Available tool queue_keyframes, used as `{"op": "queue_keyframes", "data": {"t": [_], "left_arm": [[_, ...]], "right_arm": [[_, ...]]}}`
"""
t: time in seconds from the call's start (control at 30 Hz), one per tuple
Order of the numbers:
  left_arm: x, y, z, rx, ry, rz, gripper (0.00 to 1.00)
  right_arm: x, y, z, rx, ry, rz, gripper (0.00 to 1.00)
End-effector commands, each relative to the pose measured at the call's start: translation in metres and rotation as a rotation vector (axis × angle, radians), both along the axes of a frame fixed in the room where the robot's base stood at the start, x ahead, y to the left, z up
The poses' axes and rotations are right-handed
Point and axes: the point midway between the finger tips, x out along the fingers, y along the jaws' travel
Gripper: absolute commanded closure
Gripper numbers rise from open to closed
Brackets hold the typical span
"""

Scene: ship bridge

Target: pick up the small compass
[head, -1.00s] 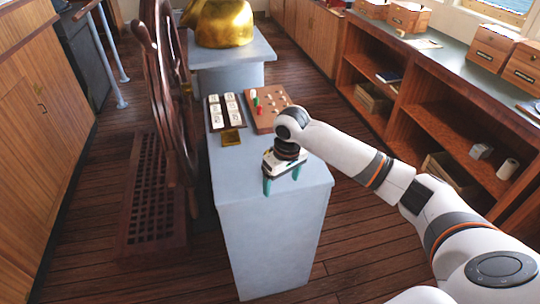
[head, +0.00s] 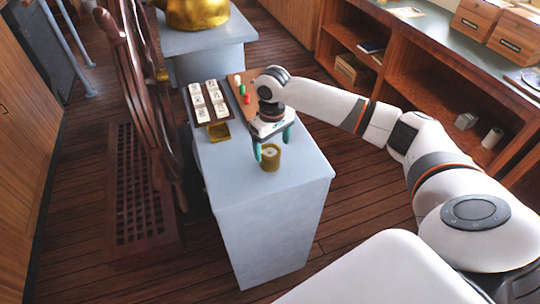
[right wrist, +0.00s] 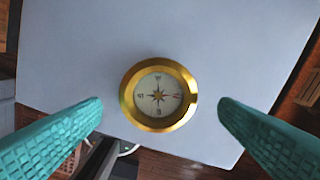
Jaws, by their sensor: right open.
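The small compass (head: 270,158) is a round brass case on the grey pedestal top, near its front right part. In the right wrist view the compass (right wrist: 158,95) shows a white dial with a compass rose inside a gold rim. My right gripper (head: 273,150) is open and empty, with teal fingers. It points down above the compass. In the right wrist view its fingertips (right wrist: 160,108) stand apart on either side of the compass, and neither touches it. My left gripper is not in view.
The grey pedestal (head: 265,212) also bears a rack of white tiles (head: 207,101) and a wooden board with coloured pegs (head: 240,83), partly hidden by my arm. A ship's wheel (head: 140,95) stands at the left. Shelves (head: 420,95) line the right.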

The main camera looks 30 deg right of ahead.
Motion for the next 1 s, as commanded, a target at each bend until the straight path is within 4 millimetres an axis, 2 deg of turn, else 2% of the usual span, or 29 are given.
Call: {"op": "queue_keyframes", "data": {"t": [0.17,0.4,0.7,1.0], "left_arm": [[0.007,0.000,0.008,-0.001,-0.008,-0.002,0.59],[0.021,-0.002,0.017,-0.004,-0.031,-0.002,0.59],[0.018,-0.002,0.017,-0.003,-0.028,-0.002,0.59],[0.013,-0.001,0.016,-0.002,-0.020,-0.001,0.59]], "right_arm": [[0.001,0.001,-0.015,0.000,0.004,0.001,0.16],[0.004,0.002,-0.049,0.000,0.003,0.001,0.16],[0.004,0.002,-0.055,-0.001,0.000,0.001,0.16],[0.004,0.002,-0.054,-0.001,-0.001,0.001,0.65]]}}
